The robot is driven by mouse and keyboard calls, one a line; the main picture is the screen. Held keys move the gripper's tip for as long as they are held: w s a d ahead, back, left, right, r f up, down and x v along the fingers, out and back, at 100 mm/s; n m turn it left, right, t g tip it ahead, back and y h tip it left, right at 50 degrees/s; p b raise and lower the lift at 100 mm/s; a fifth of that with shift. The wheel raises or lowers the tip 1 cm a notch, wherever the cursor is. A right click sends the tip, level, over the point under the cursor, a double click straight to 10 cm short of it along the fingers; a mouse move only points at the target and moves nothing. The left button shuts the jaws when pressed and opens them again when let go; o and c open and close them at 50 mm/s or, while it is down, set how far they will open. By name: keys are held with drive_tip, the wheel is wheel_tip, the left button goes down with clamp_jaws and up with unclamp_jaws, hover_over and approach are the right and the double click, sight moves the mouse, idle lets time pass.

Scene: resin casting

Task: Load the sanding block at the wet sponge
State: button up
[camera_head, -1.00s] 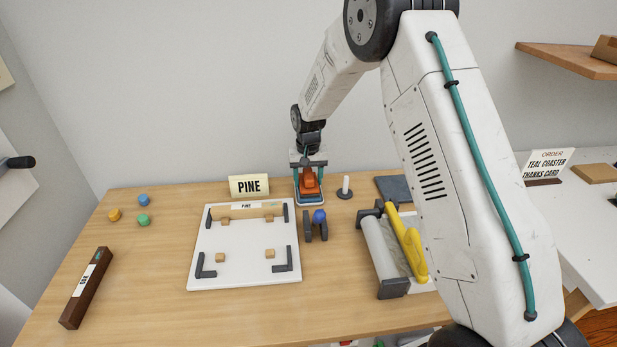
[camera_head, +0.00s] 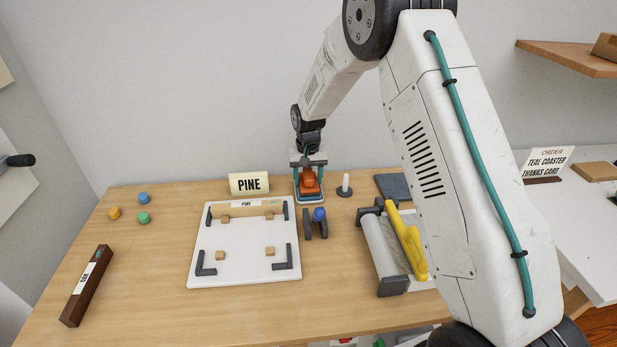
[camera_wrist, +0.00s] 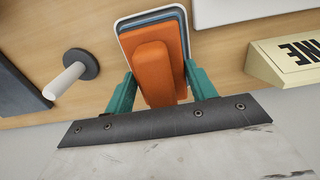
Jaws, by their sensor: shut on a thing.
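My gripper (camera_head: 309,176) is shut on the orange sanding block (camera_head: 309,182) near the back of the table. The wrist view shows the orange block (camera_wrist: 156,62) between the two teal fingers. Under the block is a blue layer in a white-rimmed tray (camera_wrist: 122,24), which I take to be the wet sponge; the tray also shows in the head view (camera_head: 311,200). The block is over the tray, and I cannot tell whether it presses on the sponge.
A white board with dark corner brackets (camera_head: 240,270) lies left of the tray. A PINE sign (camera_head: 249,184) stands behind it. A white peg on a dark base (camera_head: 345,186) is close right. A roller (camera_head: 383,249) and yellow piece (camera_head: 409,243) are further right.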

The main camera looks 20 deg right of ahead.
sight(308, 171)
idle(0.4)
drive_tip(key=shift+r, duration=3.5)
